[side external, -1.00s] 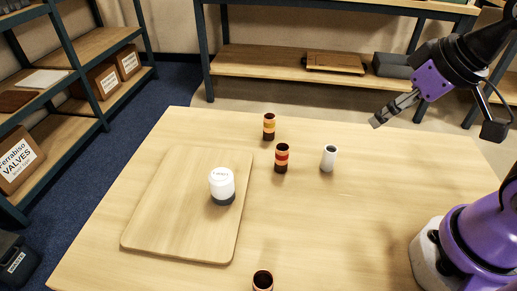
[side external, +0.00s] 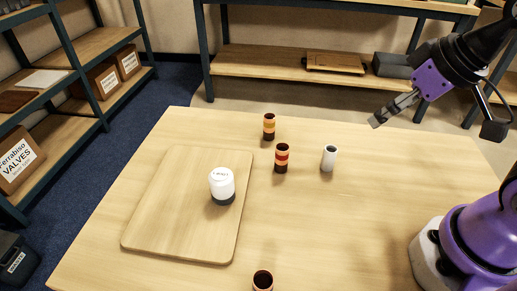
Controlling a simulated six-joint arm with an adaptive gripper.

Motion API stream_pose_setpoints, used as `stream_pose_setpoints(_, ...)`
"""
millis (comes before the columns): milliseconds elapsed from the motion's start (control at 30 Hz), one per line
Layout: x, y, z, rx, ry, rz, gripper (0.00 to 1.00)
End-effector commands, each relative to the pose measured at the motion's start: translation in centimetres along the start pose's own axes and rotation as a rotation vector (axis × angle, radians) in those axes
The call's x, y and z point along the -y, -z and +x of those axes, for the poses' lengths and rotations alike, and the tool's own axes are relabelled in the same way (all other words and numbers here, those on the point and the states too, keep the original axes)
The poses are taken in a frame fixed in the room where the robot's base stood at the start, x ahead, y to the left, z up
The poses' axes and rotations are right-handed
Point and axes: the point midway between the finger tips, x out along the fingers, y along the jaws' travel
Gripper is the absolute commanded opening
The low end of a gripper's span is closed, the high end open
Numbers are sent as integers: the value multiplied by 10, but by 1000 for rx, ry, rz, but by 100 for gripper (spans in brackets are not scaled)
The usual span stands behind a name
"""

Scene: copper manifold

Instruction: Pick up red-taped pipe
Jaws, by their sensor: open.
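The red-taped pipe (side external: 282,158) is a short dark copper tube with a red band, standing upright on the table right of the wooden board. My gripper (side external: 377,122) is open and empty, held above the table's far right part, up and to the right of the pipe and well apart from it. The gap between its fingers is hard to see from this side.
Another copper pipe (side external: 263,281) is cut off at the front edge. A white jar (side external: 222,186) stands on the wooden board (side external: 165,225). The table's right middle is clear.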

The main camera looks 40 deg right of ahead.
Motion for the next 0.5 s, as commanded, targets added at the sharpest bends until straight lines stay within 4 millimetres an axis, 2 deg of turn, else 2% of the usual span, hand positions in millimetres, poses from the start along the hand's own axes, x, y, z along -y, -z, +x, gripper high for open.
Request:
stream_pose_setpoints(300, 2, 5, 0, 17, 4, 6, 68)
stream_pose_setpoints(367, 5, 12, 1, 42, 10, 15, 68)
stream_pose_setpoints(500, 19, 43, 11, 143, 22, 57, 68)
